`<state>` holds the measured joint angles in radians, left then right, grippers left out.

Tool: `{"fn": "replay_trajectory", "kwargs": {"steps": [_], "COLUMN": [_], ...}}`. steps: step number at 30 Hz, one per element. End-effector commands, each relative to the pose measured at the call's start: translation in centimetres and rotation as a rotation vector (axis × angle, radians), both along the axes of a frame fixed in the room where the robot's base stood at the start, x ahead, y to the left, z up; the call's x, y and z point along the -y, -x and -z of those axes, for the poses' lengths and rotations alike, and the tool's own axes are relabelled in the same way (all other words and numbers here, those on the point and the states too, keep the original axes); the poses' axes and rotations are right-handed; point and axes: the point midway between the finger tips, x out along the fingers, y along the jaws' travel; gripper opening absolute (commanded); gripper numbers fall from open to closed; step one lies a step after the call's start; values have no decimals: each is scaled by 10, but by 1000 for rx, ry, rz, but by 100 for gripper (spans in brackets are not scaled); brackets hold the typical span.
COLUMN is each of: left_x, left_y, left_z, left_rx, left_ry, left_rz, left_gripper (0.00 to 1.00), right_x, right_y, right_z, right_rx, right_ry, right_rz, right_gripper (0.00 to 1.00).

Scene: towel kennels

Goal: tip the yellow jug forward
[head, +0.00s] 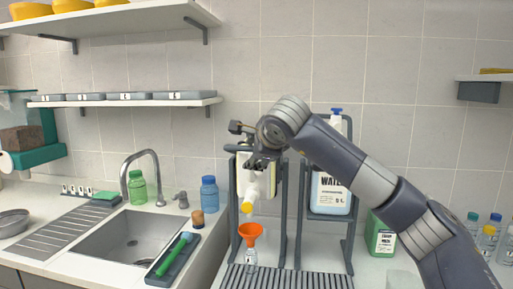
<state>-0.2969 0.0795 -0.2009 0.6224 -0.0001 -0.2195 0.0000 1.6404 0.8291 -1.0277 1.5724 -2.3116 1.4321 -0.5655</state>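The yellow jug (258,184) is a pale jug with a yellow cap (247,207), held in a dark grey stand (283,215). It is tilted, with its neck and cap pointing down toward the viewer. The cap is above an orange funnel (250,231), which sits in a small clear bottle (251,257). My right gripper (258,162) is at the top of the jug and hides part of it. Whether its fingers are closed on the jug is unclear. My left gripper is not in view.
A white water jug (330,190) with a blue cap stands upright in a second stand to the right. A green container (380,236) is beyond it, partly behind my arm. A sink (128,238) and a dark tray (173,260) with a green brush are on the left.

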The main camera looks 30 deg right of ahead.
Motion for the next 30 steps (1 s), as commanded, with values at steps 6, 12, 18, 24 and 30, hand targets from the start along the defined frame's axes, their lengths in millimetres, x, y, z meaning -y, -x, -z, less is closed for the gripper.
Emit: {"fn": "replay_trajectory", "kwargs": {"steps": [6,12,18,24,30], "left_x": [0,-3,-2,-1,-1], "left_y": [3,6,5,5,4], "left_z": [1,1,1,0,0], "left_rx": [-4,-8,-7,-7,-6], "left_ry": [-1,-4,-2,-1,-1], "left_rz": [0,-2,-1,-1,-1], "left_gripper": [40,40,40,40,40], "right_x": [1,1,-4,-12,-18], "right_y": [1,3,26,65,94], "right_z": [12,10,-6,-32,-52], "right_rx": [-29,-28,-21,-10,-3], "right_ry": [2,2,5,4,4], "right_rz": [3,3,1,-1,-1], "right_gripper": [35,35,35,35,35]}}
